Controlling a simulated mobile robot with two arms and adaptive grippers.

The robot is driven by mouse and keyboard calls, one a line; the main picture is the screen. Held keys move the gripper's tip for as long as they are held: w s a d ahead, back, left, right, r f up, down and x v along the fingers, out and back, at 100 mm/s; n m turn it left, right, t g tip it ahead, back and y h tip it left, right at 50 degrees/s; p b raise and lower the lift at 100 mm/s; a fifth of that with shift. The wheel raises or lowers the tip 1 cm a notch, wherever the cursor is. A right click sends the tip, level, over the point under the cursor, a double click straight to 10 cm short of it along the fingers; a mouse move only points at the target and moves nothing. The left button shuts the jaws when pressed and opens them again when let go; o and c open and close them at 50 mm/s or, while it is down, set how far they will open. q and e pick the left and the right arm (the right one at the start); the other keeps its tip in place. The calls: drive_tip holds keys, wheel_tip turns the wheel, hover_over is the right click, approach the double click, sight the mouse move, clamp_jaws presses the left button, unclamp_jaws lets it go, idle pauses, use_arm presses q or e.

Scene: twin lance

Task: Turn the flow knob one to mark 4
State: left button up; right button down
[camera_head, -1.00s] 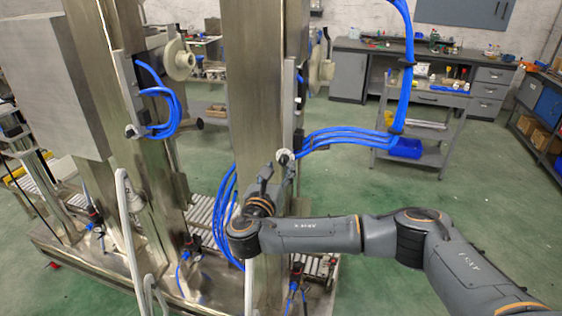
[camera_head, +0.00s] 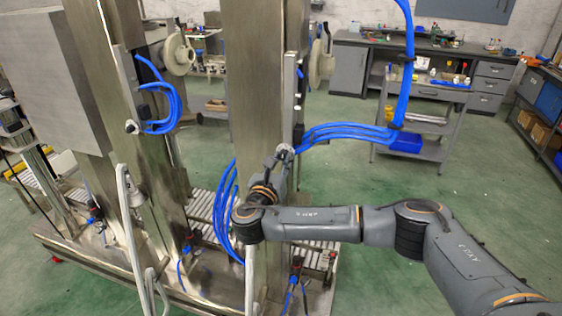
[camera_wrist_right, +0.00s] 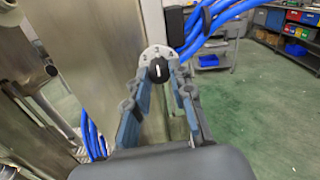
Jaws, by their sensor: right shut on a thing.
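A round pale dial with numbers (camera_wrist_right: 154,53) sits on the right steel column, and a black knob (camera_wrist_right: 159,70) with a white pointer line is at its centre. The marks 2, 3 and 4 are readable; the pointer points up, roughly toward 3. My right gripper (camera_wrist_right: 164,80) has its fingertips on either side of the black knob and is shut on it. In the head view the right gripper (camera_head: 283,157) is at the dial and hides most of it. A similar dial (camera_head: 131,127) is on the left column. My left gripper is out of view.
Blue hoses (camera_head: 345,133) run right from the column just above my right gripper, and more blue hoses (camera_head: 225,205) hang at its left. The steel column (camera_head: 255,80) stands close behind the gripper. Open green floor (camera_head: 400,185) lies to the right.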

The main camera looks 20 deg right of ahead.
drive_tip(key=shift+f+m, duration=0.1)
drive_tip(key=shift+m, duration=0.2)
drive_tip(key=m+b, duration=0.2)
drive_tip(key=m, duration=0.1)
drive_tip(key=shift+f+m, duration=0.15)
drive_tip(key=shift+m, duration=0.25)
drive_tip(key=m+b, duration=0.2)
drive_tip(key=m, duration=0.1)
drive_tip(key=shift+a+m, duration=0.1)
drive_tip(key=shift+m, duration=0.3)
drive_tip(key=shift+r+m+b, duration=0.2)
drive_tip(key=shift+m+b, duration=0.5)
drive_tip(key=c, duration=1.1)
unclamp_jaws()
drive_tip(key=shift+c, duration=0.2)
